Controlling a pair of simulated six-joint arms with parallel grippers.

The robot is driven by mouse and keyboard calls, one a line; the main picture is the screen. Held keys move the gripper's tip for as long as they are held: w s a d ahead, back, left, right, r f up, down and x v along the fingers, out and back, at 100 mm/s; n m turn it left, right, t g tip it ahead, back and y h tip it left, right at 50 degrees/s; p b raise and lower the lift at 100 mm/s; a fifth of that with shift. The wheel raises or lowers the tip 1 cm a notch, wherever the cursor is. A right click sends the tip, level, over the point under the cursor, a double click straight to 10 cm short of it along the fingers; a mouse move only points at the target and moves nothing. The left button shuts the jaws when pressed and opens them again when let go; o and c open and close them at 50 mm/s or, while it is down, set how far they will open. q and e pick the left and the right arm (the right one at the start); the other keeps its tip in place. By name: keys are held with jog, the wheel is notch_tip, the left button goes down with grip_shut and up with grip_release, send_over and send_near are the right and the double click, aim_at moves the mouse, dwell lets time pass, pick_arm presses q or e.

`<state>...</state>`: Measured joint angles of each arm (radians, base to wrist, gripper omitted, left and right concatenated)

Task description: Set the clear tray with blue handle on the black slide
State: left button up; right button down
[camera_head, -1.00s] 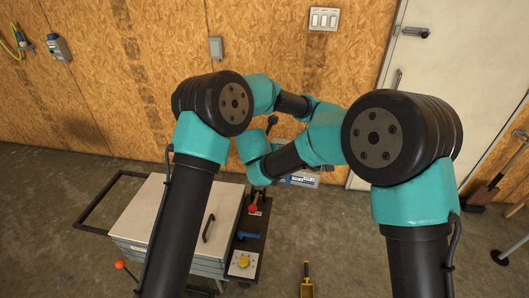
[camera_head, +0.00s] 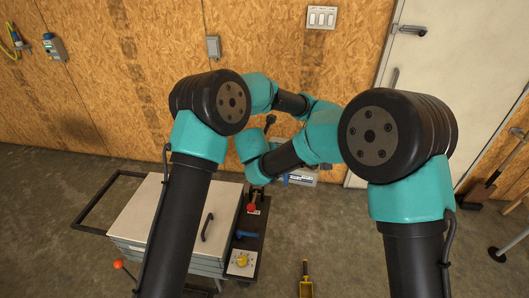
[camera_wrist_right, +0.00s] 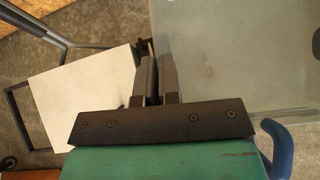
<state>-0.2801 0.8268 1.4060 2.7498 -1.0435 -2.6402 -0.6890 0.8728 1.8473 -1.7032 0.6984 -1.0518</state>
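The clear tray (camera_wrist_right: 230,60) fills the right of the right wrist view, its curved blue handle (camera_wrist_right: 280,148) at the lower right. My right gripper (camera_wrist_right: 157,62) is at the tray's left edge. Its fingers are nearly together, with that edge running into the narrow gap between them. In the head view my forearms cross and hide most of the gripper area. My left gripper's fingers cannot be made out there. A long black base (camera_head: 251,220), which may be the black slide, lies beside the pale cabinet and carries a red knob and a blue lever.
The pale cabinet (camera_head: 140,215) with a dark handle stands at the left, with a yellow dial (camera_head: 241,260) near its front right corner. A grey and blue object (camera_head: 301,177) shows partly under my forearms. A yellow scoop (camera_head: 306,284) lies on open floor.

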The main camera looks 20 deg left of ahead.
pick_arm(q)
jog(key=o, duration=0.5)
jog(key=shift+c, duration=0.2)
jog(key=shift+r, duration=0.1)
notch_tip(320, 180, up, 12)
dwell(0.3)
